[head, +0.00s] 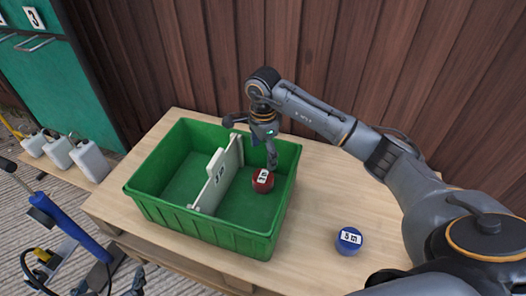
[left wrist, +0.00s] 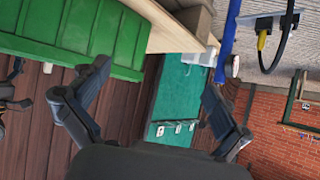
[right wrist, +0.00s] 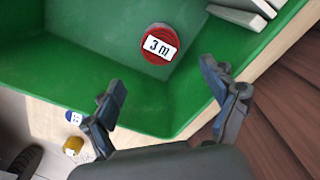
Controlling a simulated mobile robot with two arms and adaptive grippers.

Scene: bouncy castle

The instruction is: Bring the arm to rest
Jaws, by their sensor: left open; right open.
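My right gripper (head: 253,138) is open and empty above the right part of the green crate (head: 200,222). It also shows open in the right wrist view (right wrist: 163,85). A red ball (head: 263,181) with a white label reading "3 m" lies on the crate floor in the right compartment, below and apart from the fingers; it also shows in the right wrist view (right wrist: 158,46). My left gripper (left wrist: 155,78) is open and empty in the left wrist view, with the crate (left wrist: 90,30) beyond it at upper left. In the head view only a small part of it may show at the bottom edge.
A white divider (head: 220,175) splits the crate. A blue labelled ball (head: 348,241) sits on the wooden table (head: 320,190) right of the crate. White bottles (head: 88,160) and a blue pump (head: 62,222) stand at left. A teal cabinet (head: 60,90) and wooden wall (head: 320,45) are behind.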

